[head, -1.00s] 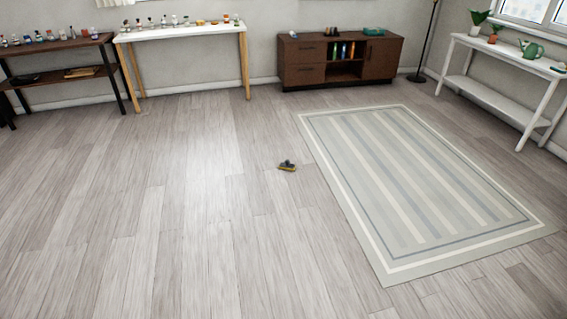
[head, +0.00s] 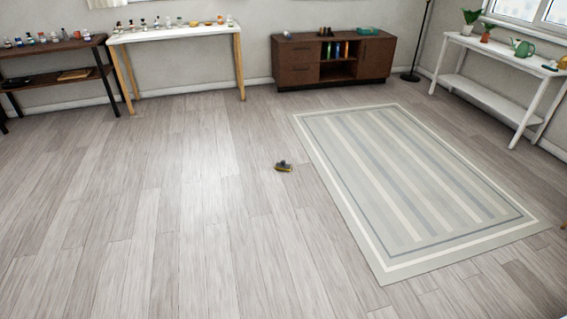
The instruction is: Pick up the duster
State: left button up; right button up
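A small dark and yellow object (head: 283,167), which looks like the duster, lies on the wooden floor just left of the rug, apart from it. It is too small in the head view to make out its details. Neither of my grippers shows in the head view.
A striped rug (head: 341,196) lies flat to the right. A brown cabinet (head: 296,74), a white table with bottles (head: 170,34) and a dark shelf table (head: 64,82) stand along the back wall. A white plant table (head: 480,97) stands at right. The floor at left and centre is clear.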

aim_at(282, 165)
jog(key=i+u, duration=0.3)
jog(key=i, duration=1.1)
